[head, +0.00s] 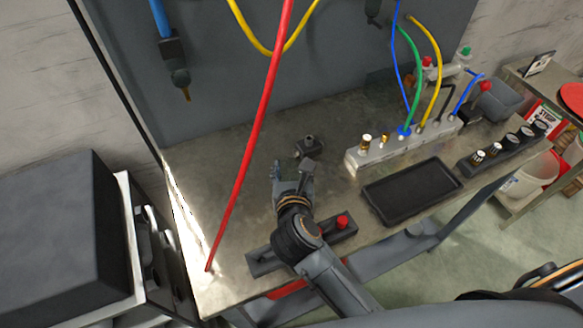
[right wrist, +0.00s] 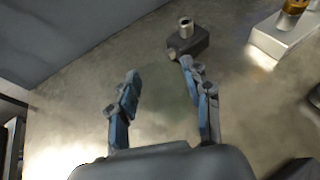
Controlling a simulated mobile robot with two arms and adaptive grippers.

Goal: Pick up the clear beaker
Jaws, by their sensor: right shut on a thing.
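My right gripper (head: 291,172) is low over the grey bench, left of its middle. In the right wrist view its two blue-grey fingers (right wrist: 158,88) stand apart, one on each side of a faint, slightly greenish see-through shape. This shape is the clear beaker (right wrist: 168,105), held between the fingers. Its outline is very hard to make out, and I cannot tell whether it touches the bench. In the head view I cannot make out the beaker. My left gripper is not in view.
A small dark fitting (head: 309,147) stands on the bench just beyond my right gripper. A black tray (head: 412,191) and a pale manifold with hoses (head: 385,150) are to the right. A red hose (head: 252,135) hangs down on the left. A dark bar with a red knob (head: 342,222) lies under my right arm.

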